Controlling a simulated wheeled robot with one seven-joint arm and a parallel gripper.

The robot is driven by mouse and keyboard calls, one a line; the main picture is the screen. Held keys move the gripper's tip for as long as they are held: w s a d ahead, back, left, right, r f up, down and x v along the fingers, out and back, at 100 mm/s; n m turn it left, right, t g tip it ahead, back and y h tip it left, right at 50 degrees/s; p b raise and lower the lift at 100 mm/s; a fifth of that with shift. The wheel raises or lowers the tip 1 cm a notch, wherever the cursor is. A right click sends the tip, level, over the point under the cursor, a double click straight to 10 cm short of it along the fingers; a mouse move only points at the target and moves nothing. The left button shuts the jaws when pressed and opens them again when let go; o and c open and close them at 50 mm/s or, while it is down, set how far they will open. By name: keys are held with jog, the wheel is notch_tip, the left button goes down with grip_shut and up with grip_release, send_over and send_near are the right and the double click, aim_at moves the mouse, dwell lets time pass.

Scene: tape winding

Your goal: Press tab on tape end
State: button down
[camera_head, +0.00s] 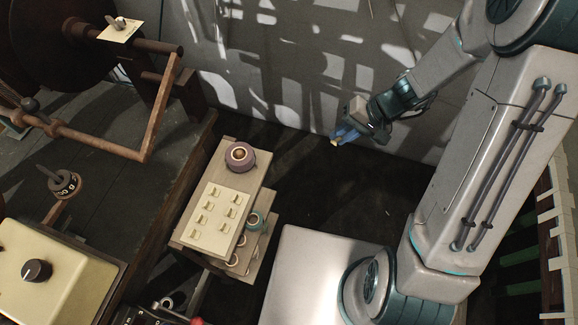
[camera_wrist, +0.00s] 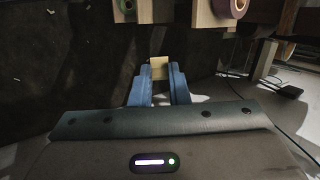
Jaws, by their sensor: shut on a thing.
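My gripper (camera_head: 341,136) hangs in front of the grey wall, well to the right of the wooden stand. In the wrist view its blue fingers (camera_wrist: 157,74) are shut on a small pale yellow tab (camera_wrist: 158,64). The tab also shows at the fingertips in the head view (camera_head: 334,143). A cream board (camera_head: 216,219) with several similar small tabs lies on the stand. A purple tape roll (camera_head: 241,157) sits at the stand's far end. I cannot make out a loose tape end in either view.
The wooden stand (camera_head: 225,150) has lower shelves with more rolls, one teal (camera_head: 256,221). A winding machine with a rusty crank frame (camera_head: 160,110) and a cream box with a black knob (camera_head: 37,270) fill the left. Dark floor lies open between stand and gripper.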

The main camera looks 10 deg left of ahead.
aim_at(265, 162)
jog(key=s+a+f+g+y+b, duration=0.1)
jog(key=a+f+y+b, duration=0.3)
jog(key=b, duration=0.9)
jog(key=s+a+f+n+g+y+b, duration=0.1)
jog(key=s+a+f+g+y+b, duration=0.1)
jog(key=a+f+y+b, duration=0.3)
jog(key=a+y+b, duration=0.1)
jog(key=a+b, duration=0.3)
jog(key=b, duration=0.5)
jog(key=shift+s+f+y, duration=0.15)
jog(key=shift+s+y, duration=0.15)
jog(key=shift+s, duration=0.05)
jog(key=shift+x, duration=2.4)
jog(key=shift+x, duration=0.8)
